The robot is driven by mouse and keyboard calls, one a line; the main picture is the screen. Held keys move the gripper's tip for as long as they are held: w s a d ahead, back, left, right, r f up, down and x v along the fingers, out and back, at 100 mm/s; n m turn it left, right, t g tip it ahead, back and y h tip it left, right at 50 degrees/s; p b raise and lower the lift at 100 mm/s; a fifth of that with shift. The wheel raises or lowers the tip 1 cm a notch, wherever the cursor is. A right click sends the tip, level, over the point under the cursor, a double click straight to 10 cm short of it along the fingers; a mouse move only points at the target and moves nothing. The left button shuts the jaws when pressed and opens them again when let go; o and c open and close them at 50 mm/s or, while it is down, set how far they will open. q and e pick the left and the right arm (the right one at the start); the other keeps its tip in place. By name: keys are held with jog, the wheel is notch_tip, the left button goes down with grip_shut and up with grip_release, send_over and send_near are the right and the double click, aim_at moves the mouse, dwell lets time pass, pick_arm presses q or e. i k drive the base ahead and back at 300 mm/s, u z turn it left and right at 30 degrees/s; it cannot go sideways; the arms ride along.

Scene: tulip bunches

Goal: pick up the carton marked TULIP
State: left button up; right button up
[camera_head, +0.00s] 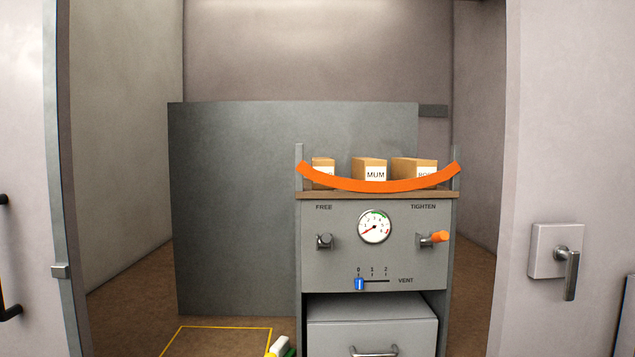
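Three brown cartons stand in a row on top of a grey cabinet (328,262), behind a sagging orange strap (375,186). The middle carton (370,163) has a white label reading MUM. The left carton (323,162) is narrower in view, and the strap hides most of its label. The right carton (414,164) has a label partly covered by the strap; I cannot read it fully. No label reads clearly as TULIP. Neither of my grippers is in view.
The cabinet front has a dial (375,227), a grey knob (324,241), an orange-handled knob (433,239), a blue VENT slider (359,284) and a drawer (372,335). A grey panel (270,210) stands behind. A lever-handled door (560,150) is at right. Yellow tape (225,328) marks the floor.

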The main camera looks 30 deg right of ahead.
aim_at(324, 165)
jog(key=z, duration=1.4)
jog(key=i, duration=0.25)
jog(key=u, duration=0.5)
